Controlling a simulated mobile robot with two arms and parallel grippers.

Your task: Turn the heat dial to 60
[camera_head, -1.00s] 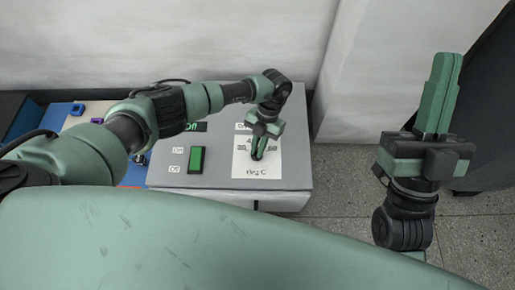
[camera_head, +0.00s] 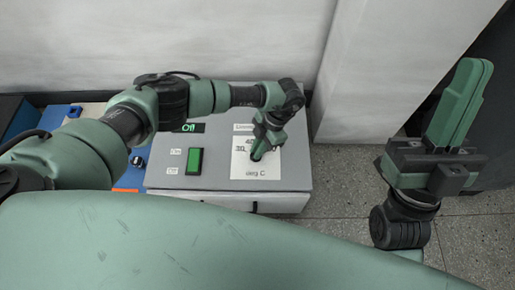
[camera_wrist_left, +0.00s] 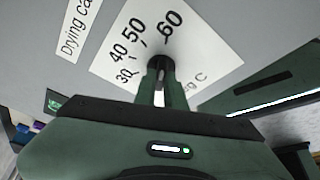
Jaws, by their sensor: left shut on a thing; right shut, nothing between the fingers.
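The heat dial is a small dark knob (camera_wrist_left: 160,63) on a white scale sheet (camera_head: 242,166) printed with 30, 40, 50, 60 and "deg C". The sheet lies on the top of a grey control box (camera_head: 218,175). My left gripper (camera_head: 260,152) reaches down onto the dial; in the left wrist view its fingers (camera_wrist_left: 158,80) are shut on it. The fingers hide most of the dial, so its pointer setting cannot be read. My right gripper (camera_head: 461,100) is shut and empty, pointing up, well right of the box.
A green switch (camera_head: 194,161) with two small labels is left of the scale. A small display (camera_head: 190,128) reads "Off". A blue panel (camera_head: 130,175) with small knobs is at the box's left. A wall is behind; floor (camera_head: 345,180) is free to the right.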

